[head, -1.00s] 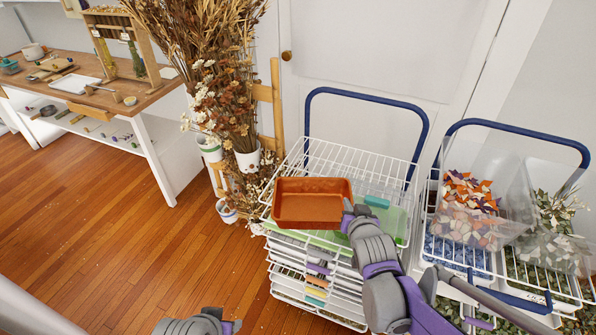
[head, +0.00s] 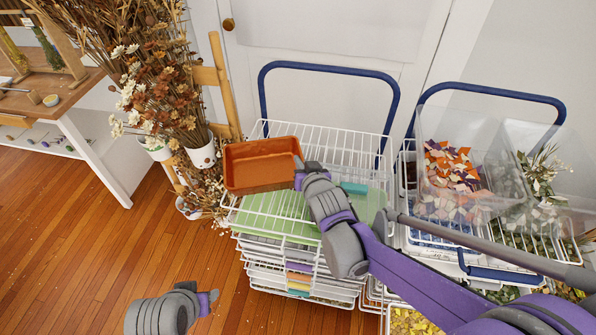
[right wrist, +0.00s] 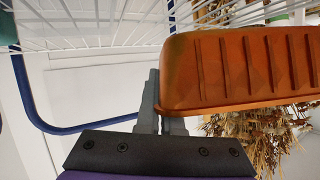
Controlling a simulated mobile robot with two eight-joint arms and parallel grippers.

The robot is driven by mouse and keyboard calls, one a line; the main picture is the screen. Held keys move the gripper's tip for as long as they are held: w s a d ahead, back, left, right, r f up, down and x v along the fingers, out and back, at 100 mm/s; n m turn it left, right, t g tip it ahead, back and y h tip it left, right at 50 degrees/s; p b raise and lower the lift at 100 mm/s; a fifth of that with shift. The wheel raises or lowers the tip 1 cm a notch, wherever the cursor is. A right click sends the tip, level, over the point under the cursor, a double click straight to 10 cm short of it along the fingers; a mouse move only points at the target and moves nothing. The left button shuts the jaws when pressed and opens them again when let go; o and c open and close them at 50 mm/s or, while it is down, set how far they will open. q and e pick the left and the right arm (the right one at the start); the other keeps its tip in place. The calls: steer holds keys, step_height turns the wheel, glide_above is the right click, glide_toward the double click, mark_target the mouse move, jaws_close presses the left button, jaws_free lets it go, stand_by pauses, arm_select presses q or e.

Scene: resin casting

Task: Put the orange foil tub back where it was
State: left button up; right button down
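The orange foil tub (head: 262,165) is a rectangular open-topped tray, held above the left part of the white wire rack in the head view. My right gripper (head: 302,172) is at the tub's right end, shut on its wall. In the right wrist view the tub (right wrist: 240,68) fills the upper right, its ribbed side showing, with the gripper fingers (right wrist: 158,105) at its edge. My left gripper (head: 206,300) is low at the left over the wooden floor, away from the tub; its fingers are too small to tell open from shut.
The white wire rack cart (head: 330,150) with a blue handle holds green sheets (head: 275,215) and a teal block (head: 354,188). A second cart at right carries a clear bin of orange and white pieces (head: 452,165). Dried flowers (head: 165,80) stand close on the left.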

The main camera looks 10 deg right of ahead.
steer(key=shift+f, duration=1.85)
steer(key=shift+b, duration=0.35)
steer(key=c, duration=1.5)
jaws_free()
steer(key=shift+w+f, duration=0.1)
steer(key=shift+f, duration=0.1)
steer(key=o, duration=0.4)
steer(key=shift+r, duration=0.1)
